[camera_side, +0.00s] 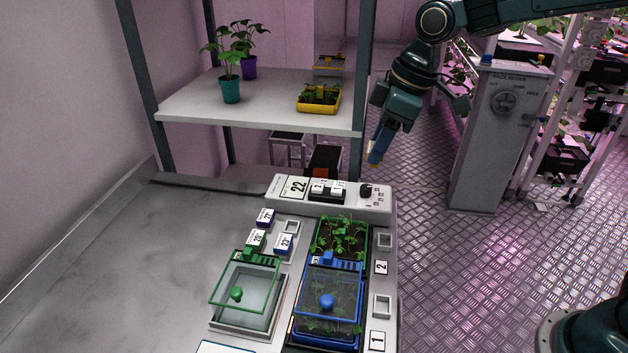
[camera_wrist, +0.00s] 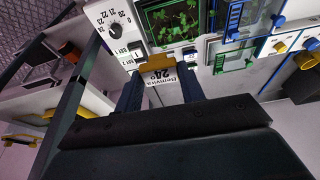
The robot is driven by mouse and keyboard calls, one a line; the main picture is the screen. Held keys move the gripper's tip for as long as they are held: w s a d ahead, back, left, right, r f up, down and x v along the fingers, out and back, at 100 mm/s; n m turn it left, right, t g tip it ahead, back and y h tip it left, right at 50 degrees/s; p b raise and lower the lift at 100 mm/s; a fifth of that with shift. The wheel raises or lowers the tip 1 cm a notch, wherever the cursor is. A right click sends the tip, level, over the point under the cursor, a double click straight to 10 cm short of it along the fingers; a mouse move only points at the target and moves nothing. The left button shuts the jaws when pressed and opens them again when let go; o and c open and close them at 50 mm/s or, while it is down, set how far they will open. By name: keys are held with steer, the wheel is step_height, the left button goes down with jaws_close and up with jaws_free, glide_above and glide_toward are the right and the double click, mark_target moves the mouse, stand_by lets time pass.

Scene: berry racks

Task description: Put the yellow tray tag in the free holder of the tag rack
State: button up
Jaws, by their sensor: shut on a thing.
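My gripper (camera_side: 378,150) is at the upper middle of the side view, in the air beyond the far right corner of the bench. It is shut on the yellow tray tag (camera_wrist: 157,76), a white card with a yellow edge, marked 24° in the wrist view. The tag's yellow edge also shows small at the fingertips in the side view (camera_side: 373,157). I cannot tell which part is the tag rack.
A control box (camera_side: 290,187) marked 22 with a dial stands at the bench's far end, close to my gripper. A green-lidded box (camera_side: 244,288) and a blue-lidded plant tray (camera_side: 328,300) stand nearer. A shelf (camera_side: 205,105) holds potted plants. The bench's left part is clear.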

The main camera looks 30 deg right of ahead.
steer(key=w+a+f, duration=0.7)
steer(key=w+a, duration=0.3)
steer(key=a, duration=0.1)
steer(key=shift+w+a+f, duration=0.2)
steer(key=shift+f, duration=0.15)
steer(key=shift+f, duration=0.25)
steer(key=shift+f, duration=5)
steer(key=o, duration=1)
steer(key=shift+r, duration=0.15)
